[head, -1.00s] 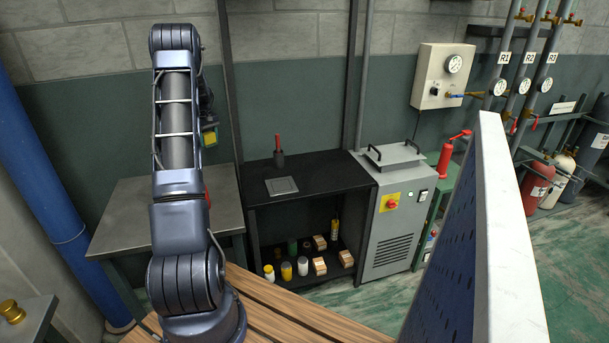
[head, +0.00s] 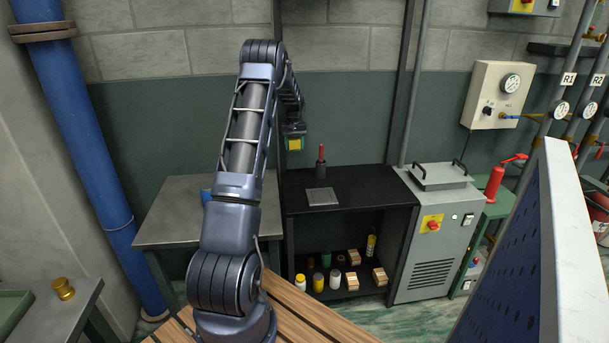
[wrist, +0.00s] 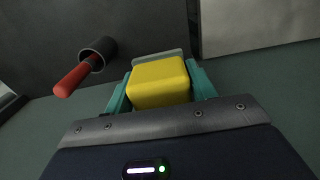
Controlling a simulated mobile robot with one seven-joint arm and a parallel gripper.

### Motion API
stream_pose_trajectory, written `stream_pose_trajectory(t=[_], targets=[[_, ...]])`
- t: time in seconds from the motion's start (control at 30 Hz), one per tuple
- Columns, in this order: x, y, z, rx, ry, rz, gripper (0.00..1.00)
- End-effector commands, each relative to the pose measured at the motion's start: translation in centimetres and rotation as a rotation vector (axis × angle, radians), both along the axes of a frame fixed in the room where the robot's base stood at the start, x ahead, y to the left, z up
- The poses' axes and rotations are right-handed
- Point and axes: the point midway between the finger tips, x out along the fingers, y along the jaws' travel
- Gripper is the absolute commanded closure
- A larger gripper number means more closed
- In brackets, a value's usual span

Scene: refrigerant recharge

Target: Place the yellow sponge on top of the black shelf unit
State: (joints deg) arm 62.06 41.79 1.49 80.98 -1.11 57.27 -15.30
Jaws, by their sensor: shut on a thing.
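The yellow sponge (wrist: 160,82) is held between the teal fingers of my gripper (wrist: 160,92) in the wrist view. In the head view the sponge (head: 294,144) shows as a small yellow patch at the end of my gripper (head: 294,132), above the back left of the black shelf unit. The black shelf unit (head: 362,187) stands against the wall, with an open lower compartment. The sponge appears apart from its top.
On the shelf top are a red-handled tool in a dark cup (head: 321,167) and a grey plate (head: 321,197). Bottles and boxes fill the lower shelf. A grey machine (head: 436,235) stands right, a metal table (head: 176,212) left. The top's right part is clear.

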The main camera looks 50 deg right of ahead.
Motion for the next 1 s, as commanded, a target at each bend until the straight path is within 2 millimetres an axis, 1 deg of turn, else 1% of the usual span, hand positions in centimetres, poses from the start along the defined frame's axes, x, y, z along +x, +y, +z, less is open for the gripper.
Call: stream_pose_trajectory(t=[0.03, 0.1, 0.3, 0.4, 0.5, 0.67, 0.77, 1.0], targets=[[0.0, 0.0, -1.2, 0.002, 0.001, 0.0, 0.67], [0.0, 0.0, -2.7, 0.001, 0.001, 0.001, 0.67], [-0.1, 0.0, -7.0, 0.001, 0.001, 0.0, 0.67], [-0.1, 0.0, -8.7, 0.001, 0.0, 0.0, 0.67], [0.0, 0.0, -9.8, 0.0, 0.0, 0.0, 0.67], [0.0, 0.0, -10.6, -0.001, 0.001, 0.001, 0.67], [0.0, 0.0, -11.4, -0.001, 0.001, 0.001, 0.67], [0.0, 0.0, -14.4, 0.0, 0.0, 0.001, 0.67]])
